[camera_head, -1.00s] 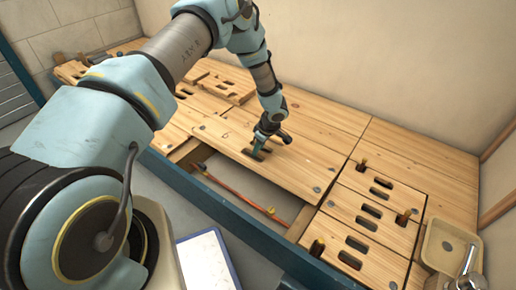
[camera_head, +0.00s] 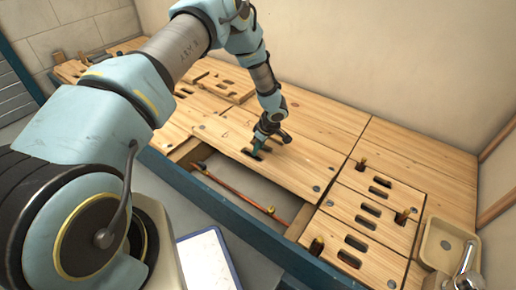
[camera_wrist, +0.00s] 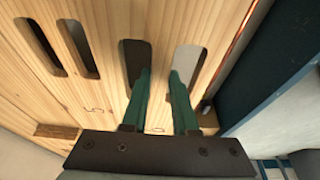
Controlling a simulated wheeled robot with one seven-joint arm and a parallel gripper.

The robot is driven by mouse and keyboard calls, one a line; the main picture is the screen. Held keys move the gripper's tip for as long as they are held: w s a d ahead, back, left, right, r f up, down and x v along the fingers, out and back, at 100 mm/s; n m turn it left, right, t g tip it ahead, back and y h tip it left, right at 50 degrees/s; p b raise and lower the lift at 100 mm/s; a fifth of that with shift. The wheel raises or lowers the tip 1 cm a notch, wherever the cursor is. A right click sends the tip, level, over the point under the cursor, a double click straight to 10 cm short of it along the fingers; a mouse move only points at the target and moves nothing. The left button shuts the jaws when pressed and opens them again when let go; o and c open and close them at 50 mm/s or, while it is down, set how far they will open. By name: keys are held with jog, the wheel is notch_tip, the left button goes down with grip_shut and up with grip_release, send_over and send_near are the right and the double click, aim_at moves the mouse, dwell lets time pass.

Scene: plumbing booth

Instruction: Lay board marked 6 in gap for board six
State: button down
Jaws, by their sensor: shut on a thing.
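A pale wooden board (camera_head: 290,168) with hand slots lies at or just above the deck behind the open gap (camera_head: 235,186). My gripper (camera_head: 258,149) is shut on the strip between two of its slots; in the wrist view the green fingers (camera_wrist: 159,95) reach into the slots. A mark like a 5 shows in the wrist view, and a second mark between the fingers is partly hidden, so I cannot read the held board's number. The gap runs along the board's front edge, with an orange pipe (camera_head: 228,189) inside. I cannot tell whether the board touches its supports.
Slotted boards (camera_head: 370,213) with small dark and brass fittings sit to the right of the gap. A beige basin (camera_head: 440,245) with a metal tap stands at the far right. More boards (camera_head: 225,85) lie at the back left. A blue rail (camera_head: 225,225) edges the front.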

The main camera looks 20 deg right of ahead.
aim_at(259, 152)
jog(key=shift+f, duration=0.2)
jog(key=shift+f, duration=0.3)
jog(key=shift+f+b, duration=0.45)
jog(key=shift+f, duration=0.75)
dwell(0.7)
jog(key=c, duration=0.6)
grip_release()
